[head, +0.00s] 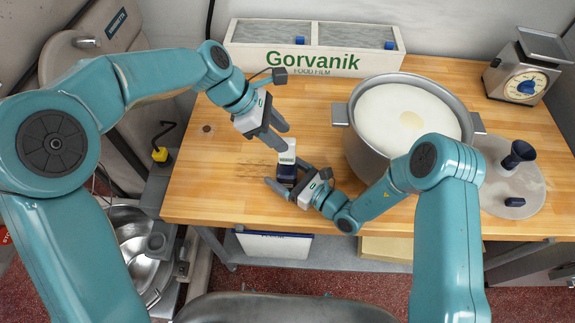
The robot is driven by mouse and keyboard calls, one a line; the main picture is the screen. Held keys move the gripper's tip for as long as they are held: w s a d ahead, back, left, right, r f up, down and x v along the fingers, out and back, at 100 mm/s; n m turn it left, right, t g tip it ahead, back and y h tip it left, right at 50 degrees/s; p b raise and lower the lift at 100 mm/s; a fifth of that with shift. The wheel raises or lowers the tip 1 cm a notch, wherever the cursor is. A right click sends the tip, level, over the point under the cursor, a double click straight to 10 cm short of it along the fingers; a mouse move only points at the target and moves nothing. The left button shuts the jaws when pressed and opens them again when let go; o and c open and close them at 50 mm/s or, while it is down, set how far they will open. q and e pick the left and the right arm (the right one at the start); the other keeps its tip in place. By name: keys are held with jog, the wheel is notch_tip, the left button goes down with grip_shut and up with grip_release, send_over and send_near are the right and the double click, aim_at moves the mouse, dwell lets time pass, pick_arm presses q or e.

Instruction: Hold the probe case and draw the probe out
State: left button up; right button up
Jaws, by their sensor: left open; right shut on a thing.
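The probe case (287,173) is a small dark navy block standing on the wooden table near its front edge. The white head of the probe (288,152) rises from the top of the case, with a green marking on it. My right gripper (285,179) is shut on the case from the right, with a finger on either side. My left gripper (283,138) is open just above the probe's head, its fingers pointing down toward it. The probe's lower part is hidden inside the case.
A large pot (356,150) of pale dough stands right of the grippers. A Gorvanik film box (243,57) is behind. A scale (500,80) is at the back right.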

aim_at(285, 140)
pick_arm(q)
jog(key=shift+x, duration=1.75)
jog(key=c, duration=0.3)
jog(key=shift+c, duration=1.1)
pick_arm(e)
jog(key=shift+f, duration=0.1)
pick_arm(q)
grip_shut()
jog(key=shift+a, duration=0.1)
jog(key=shift+r, duration=0.6)
jog(key=shift+r, duration=0.35)
jog(key=shift+r, duration=0.15)
